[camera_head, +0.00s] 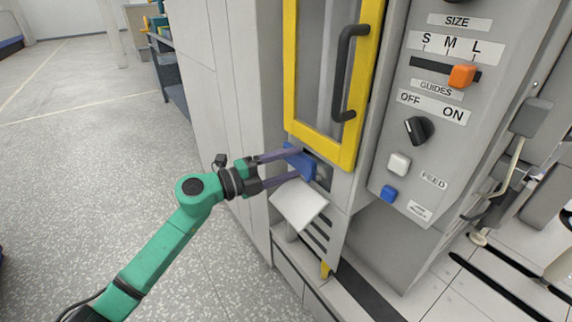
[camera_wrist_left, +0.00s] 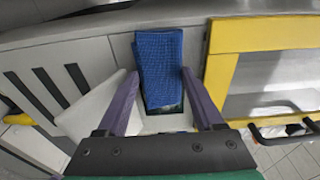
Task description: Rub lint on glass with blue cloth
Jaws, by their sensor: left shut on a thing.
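The blue cloth (camera_head: 303,164) is held between the two purple fingers of my left gripper (camera_head: 291,164), which is shut on it. In the left wrist view the cloth (camera_wrist_left: 160,62) has a woven texture and hangs out between the fingertips (camera_wrist_left: 160,75). It is up against the grey machine front, over a small dark glass pane (camera_head: 323,174) below the yellow-framed door. The cloth hides most of this pane; a dark strip of it shows in the left wrist view (camera_wrist_left: 168,108). I cannot make out any lint. My right gripper is not in view.
A pale sloped plate (camera_head: 299,204) juts out just below the gripper. The yellow door frame (camera_head: 345,153) with its black handle (camera_head: 345,75) is above. A control panel with an orange slider (camera_head: 462,76) and a black knob (camera_head: 418,129) is to the right. The floor at left is open.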

